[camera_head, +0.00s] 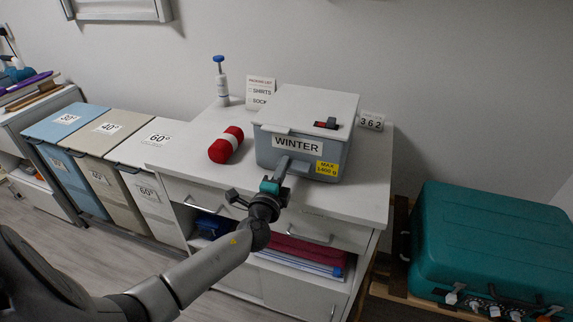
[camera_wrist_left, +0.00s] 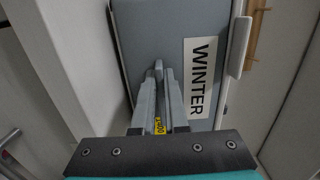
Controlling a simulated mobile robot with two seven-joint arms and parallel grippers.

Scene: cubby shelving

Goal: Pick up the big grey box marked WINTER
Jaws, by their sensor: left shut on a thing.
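The big grey box (camera_head: 292,103) marked WINTER stands on the white cabinet top, with its pale lid closed. A white WINTER label (camera_head: 298,145) and a yellow MAX label (camera_head: 327,168) are on its front. My left gripper (camera_head: 281,168) reaches its front face, just below the WINTER label. In the left wrist view, the gripper's fingers (camera_wrist_left: 159,88) are close together at the box's grey front (camera_wrist_left: 165,35), shut on a part of it. The fingers largely hide the gripped part. My right gripper is not in view.
On the cabinet top (camera_head: 190,150) are a red roll (camera_head: 226,145), a pump bottle (camera_head: 221,82), a packing-list card (camera_head: 260,92) and a 362 display (camera_head: 371,121). A teal suitcase (camera_head: 485,240) stands right; lidded bins (camera_head: 115,160) stand left. The wall is close behind.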

